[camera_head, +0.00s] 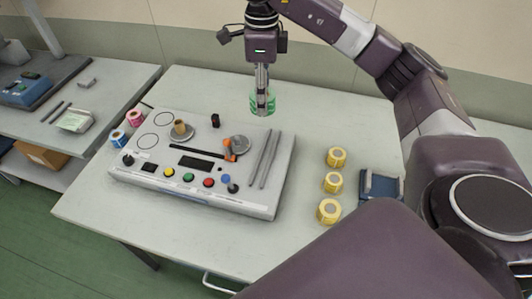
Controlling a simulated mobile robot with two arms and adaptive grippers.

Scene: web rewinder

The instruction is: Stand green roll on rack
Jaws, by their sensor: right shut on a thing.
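My right gripper (263,103) points down above the table behind the rewinder's right part. It is shut on the green roll (254,106), which is partly covered by the fingers. The roll appears clear of the machine; its exact height above the table is hard to tell. A pink roll (135,118) and a blue roll (118,138) stand at the rewinder's left side. A thin dark edge (146,105) shows near them, perhaps part of the rack; the rack itself is not clearly seen. My left gripper is not in view.
The rewinder (205,165) with discs, buttons and two grey rods (264,158) fills the table's middle. Several yellow rolls (333,182) and a blue device (381,187) are at the right. A second bench (120,78) is at the left. The table's back strip is mostly clear.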

